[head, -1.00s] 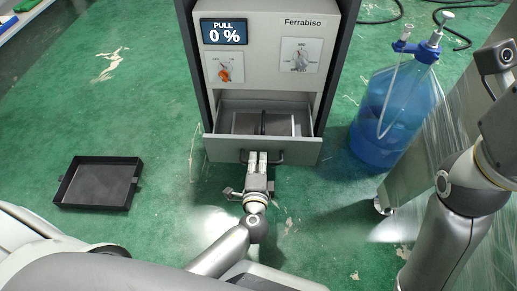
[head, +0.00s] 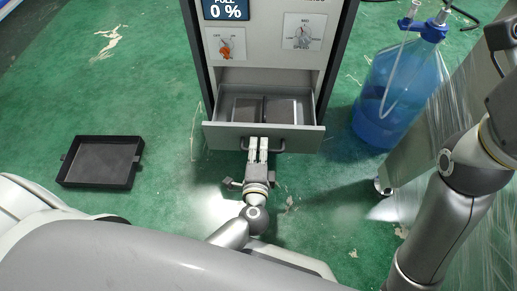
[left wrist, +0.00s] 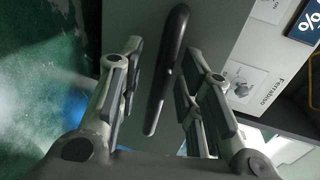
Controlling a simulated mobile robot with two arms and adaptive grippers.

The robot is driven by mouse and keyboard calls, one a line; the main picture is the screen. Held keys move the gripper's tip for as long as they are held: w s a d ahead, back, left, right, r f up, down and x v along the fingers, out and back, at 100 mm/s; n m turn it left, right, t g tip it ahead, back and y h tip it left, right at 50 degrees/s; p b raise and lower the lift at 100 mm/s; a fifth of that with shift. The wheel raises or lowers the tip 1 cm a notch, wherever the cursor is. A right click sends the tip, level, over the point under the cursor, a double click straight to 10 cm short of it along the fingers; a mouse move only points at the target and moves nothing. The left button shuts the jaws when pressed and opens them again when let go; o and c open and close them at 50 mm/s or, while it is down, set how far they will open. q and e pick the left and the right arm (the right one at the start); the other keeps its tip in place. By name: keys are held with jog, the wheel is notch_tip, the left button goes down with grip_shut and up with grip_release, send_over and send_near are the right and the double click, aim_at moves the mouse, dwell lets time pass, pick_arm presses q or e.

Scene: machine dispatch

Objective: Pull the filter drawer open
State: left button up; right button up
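The grey filter drawer (head: 225,138) stands out from the front of the cabinet, its top open and a dark filter block (head: 282,110) visible inside. Its dark bar handle (head: 277,147) is on the drawer front. My left gripper (head: 257,144) is at the handle, fingers pointing at the drawer front. In the left wrist view the handle (left wrist: 167,70) lies between the two spread fingers, with a visible gap on each side. The left gripper is open. My right arm shows at the right of the head view, but its gripper is not visible.
The cabinet (head: 262,55) has a display (head: 226,9) reading 0 % and two knob panels. A black tray (head: 100,162) lies on the green floor at left. A blue bottle (head: 385,105) stands right of the cabinet, beside a plastic-wrapped object (head: 425,150).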

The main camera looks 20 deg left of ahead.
pick_arm(q)
jog(key=v, duration=0.7)
jog(key=shift+s, duration=0.25)
jog(key=shift+d, duration=0.15)
dwell(0.3)
